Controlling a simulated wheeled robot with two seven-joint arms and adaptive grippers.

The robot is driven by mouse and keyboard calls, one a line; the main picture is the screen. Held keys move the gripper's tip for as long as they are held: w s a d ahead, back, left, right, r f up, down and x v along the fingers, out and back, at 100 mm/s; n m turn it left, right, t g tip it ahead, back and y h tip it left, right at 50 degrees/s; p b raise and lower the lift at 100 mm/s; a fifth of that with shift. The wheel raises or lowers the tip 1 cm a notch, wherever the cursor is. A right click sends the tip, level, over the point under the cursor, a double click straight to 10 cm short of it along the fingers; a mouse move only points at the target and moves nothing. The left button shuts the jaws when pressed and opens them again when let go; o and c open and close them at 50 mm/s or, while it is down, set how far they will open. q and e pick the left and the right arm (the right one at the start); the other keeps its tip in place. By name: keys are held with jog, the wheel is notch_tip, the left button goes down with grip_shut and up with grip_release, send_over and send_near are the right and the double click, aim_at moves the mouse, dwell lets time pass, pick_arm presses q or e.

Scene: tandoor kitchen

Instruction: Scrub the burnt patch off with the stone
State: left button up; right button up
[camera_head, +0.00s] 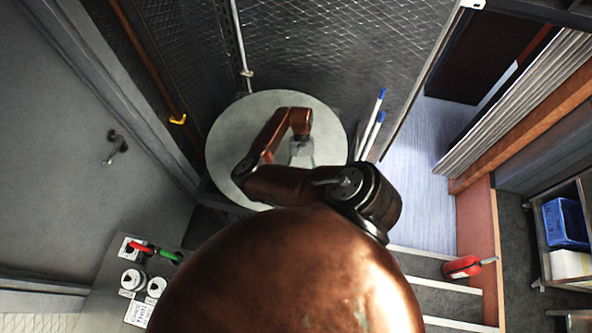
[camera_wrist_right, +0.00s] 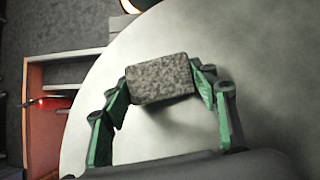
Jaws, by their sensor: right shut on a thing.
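The stone (camera_wrist_right: 160,80) is a speckled grey-brown rectangular block in the right wrist view. My right gripper (camera_wrist_right: 163,88) is shut on it, with a green-lined finger at each end. The round pale grey plate (camera_wrist_right: 255,85) lies under the stone; I cannot tell whether they touch. In the head view the plate (camera_head: 238,123) is partly covered by my copper arm, and my right gripper (camera_head: 302,153) is over its right half. The stone is not clear there. No burnt patch can be made out; part of the plate is hidden. My left gripper is out of view.
Blue-ended rods (camera_head: 373,125) stand close to the plate's right edge. Dark mesh panels (camera_head: 330,50) rise behind it. A counter (camera_head: 108,285) with red and green handled items is at lower left. A red object (camera_head: 462,267) sits by steps at right, near a blue crate (camera_head: 565,222).

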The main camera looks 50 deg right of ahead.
jog(key=shift+s+r, duration=0.1)
jog(key=shift+w+a, duration=0.3)
jog(key=shift+w, duration=0.3)
jog(key=shift+w+a, duration=0.25)
jog(key=shift+w, duration=0.4)
jog(key=shift+w+a, duration=0.3)
jog(key=shift+w, duration=0.3)
jog(key=shift+w+a+f, duration=0.1)
jog(key=shift+w+a, duration=0.3)
jog(key=shift+w, duration=0.3)
jog(key=shift+w+a+f, duration=0.1)
jog(key=shift+w+a, duration=0.35)
jog(key=shift+w, duration=0.2)
jog(key=shift+w+a+f, duration=0.1)
jog(key=shift+w+a, duration=0.3)
jog(key=shift+w, duration=0.3)
jog(key=shift+w+a+r, duration=0.1)
jog(key=shift+w+a, duration=0.2)
jog(key=shift+w, duration=0.3)
jog(key=shift+w+a, duration=0.3)
jog(key=shift+w, duration=0.3)
jog(key=shift+r, duration=0.1)
notch_tip(320, 180, up, 5)
jog(key=p, duration=0.4)
jog(key=shift+d+f+p, duration=0.15)
jog(key=shift+f+p, duration=0.05)
jog(key=shift+p, duration=0.15)
jog(key=shift+r, duration=0.7)
